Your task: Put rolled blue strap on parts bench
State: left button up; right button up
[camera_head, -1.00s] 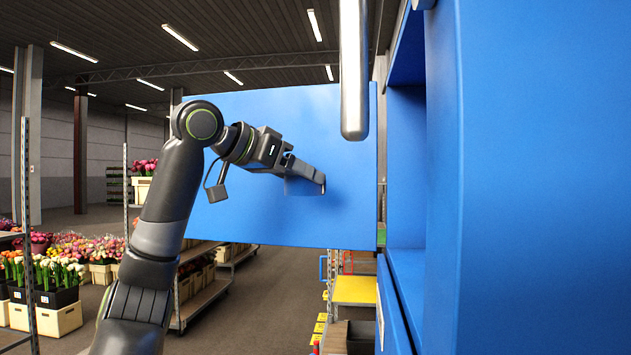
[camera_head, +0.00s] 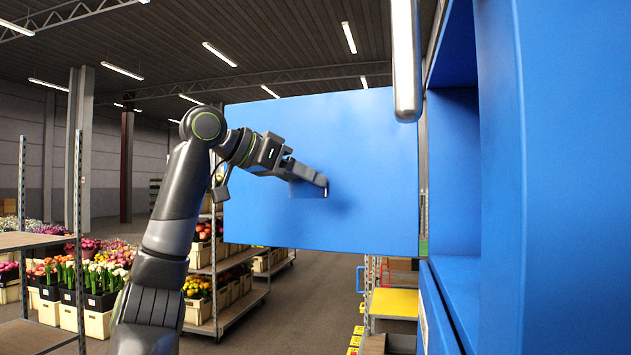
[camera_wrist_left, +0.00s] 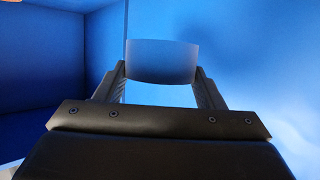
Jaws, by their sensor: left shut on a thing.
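The rolled blue strap (camera_wrist_left: 162,62) is a short, smooth blue cylinder held between the two fingers of my left gripper (camera_head: 320,186) in the left wrist view. In the head view the strap (camera_head: 305,190) barely stands out against a blue panel behind it. My left gripper is shut on the strap and holds it in the air in front of that panel. My right gripper is out of view. I cannot pick out the parts bench for certain.
A blue cabinet (camera_head: 560,180) fills the right side, with the large blue panel (camera_head: 360,140) standing out from it like an open door. A yellow-topped surface (camera_head: 393,303) is low beyond. Flower crates (camera_head: 75,290) and racks stand at left. Grey floor shows between.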

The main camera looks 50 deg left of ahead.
pick_arm(q)
jog(key=shift+s+a+b, duration=0.15)
jog(key=shift+s+a, duration=0.75)
jog(key=shift+a, duration=0.3)
jog(key=shift+s+a+b, duration=0.15)
jog(key=shift+s+a, duration=0.7)
jog(key=shift+a, duration=0.3)
jog(key=s+a, duration=0.5)
jog(key=a, duration=0.2)
jog(key=shift+s, duration=0.2)
jog(key=s+a+p, duration=0.3)
jog(key=s+a, duration=0.2)
jog(key=a, duration=0.2)
jog(key=shift+s+a+p, duration=0.15)
jog(key=shift+s+p, duration=0.1)
jog(key=shift+p, duration=0.15)
